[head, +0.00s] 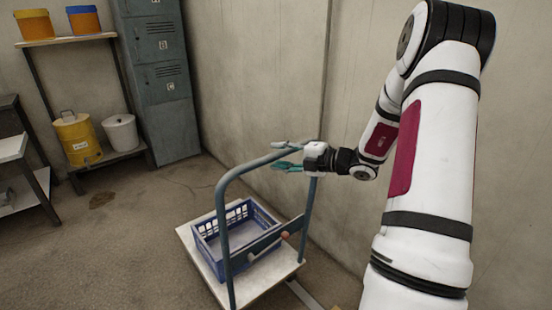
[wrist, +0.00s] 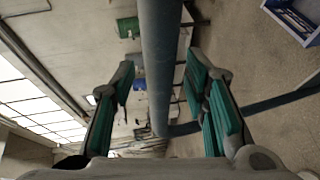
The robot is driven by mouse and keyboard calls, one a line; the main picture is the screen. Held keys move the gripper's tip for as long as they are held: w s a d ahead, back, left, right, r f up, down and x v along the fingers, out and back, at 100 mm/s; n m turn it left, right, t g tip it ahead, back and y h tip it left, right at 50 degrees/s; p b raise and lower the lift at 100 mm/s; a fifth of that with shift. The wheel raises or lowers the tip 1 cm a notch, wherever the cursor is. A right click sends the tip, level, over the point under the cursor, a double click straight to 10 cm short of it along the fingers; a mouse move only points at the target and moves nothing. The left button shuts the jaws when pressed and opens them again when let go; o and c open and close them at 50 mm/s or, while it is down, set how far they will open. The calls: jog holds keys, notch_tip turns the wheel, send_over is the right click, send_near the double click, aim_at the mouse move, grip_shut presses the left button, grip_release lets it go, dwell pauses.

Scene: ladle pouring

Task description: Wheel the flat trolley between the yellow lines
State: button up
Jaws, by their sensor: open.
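The flat trolley (head: 252,289) has a pale deck and a blue-grey tube handle (head: 221,220), and stands beside the wall in the head view. A blue crate (head: 207,247) sits on its deck. My gripper (head: 280,156) is at the handle's top bar, near its right end. In the wrist view, the handle tube (wrist: 158,50) runs between the open green-padded fingers, with gaps on both sides. No clear yellow lines show. A pale strip (head: 303,294) lies on the floor by the trolley's right corner; I cannot tell if it is one.
The wall (head: 255,75) runs close along the trolley's right side. Grey lockers (head: 157,85) stand at the back. A shelf at left holds a yellow container (head: 78,140) and a white bucket (head: 121,133). The floor (head: 120,250) left of the trolley is clear.

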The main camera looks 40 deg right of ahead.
jog(key=shift+x, duration=0.75)
grip_shut()
jog(key=shift+s, duration=0.15)
